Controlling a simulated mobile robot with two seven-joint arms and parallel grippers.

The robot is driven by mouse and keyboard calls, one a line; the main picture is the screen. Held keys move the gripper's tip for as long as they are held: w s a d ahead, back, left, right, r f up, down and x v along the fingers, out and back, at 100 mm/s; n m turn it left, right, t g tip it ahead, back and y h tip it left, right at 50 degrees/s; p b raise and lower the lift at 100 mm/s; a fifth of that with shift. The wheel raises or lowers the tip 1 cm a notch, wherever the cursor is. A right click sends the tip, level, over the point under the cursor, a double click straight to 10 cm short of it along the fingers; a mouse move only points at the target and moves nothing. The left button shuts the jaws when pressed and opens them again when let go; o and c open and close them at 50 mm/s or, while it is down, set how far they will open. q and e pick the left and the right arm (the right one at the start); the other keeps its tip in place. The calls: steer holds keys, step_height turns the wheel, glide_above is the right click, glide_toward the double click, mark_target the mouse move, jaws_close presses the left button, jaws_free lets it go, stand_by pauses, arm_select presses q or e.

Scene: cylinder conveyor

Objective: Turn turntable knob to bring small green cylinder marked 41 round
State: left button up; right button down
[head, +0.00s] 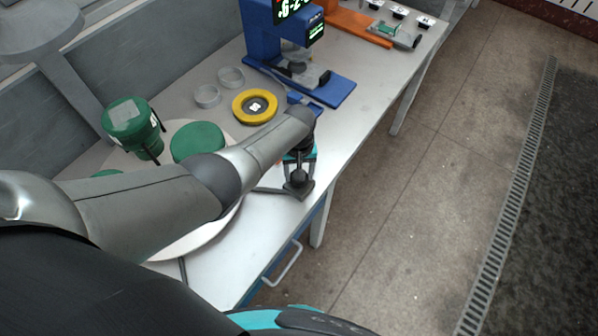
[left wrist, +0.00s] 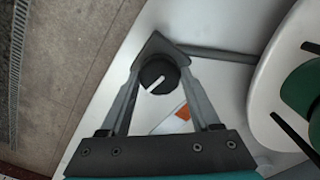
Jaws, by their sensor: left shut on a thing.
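My left gripper (left wrist: 160,68) is shut on the black turntable knob (left wrist: 155,80); its white pointer line slants. The knob sits on a dark base near the table's front edge. The white turntable (head: 205,236) lies left of the knob, partly behind my arm. It carries green cylinders: a large one (head: 130,113) at the back, another (head: 197,138) nearer the middle, and a sliver of one (head: 107,173) beside my arm. I cannot read a 41 on any. My right gripper is out of view.
Behind the knob are a yellow ring (head: 240,106), two clear dishes (head: 207,97) and a blue machine (head: 262,40). An orange device (head: 352,24) stands farther along the table. A grey wall borders the back; open floor lies right of the table.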

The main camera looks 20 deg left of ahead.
arm_select(q)
steer(key=shift+n, duration=0.3)
stand_by(4.7)
steer(key=o, duration=1.4)
steer(key=shift+c, duration=0.2)
steer(key=shift+r+p, duration=1.1)
steer(key=shift+r, duration=0.5)
step_height(320, 180, up, 12)
steer(key=shift+w, duration=0.1)
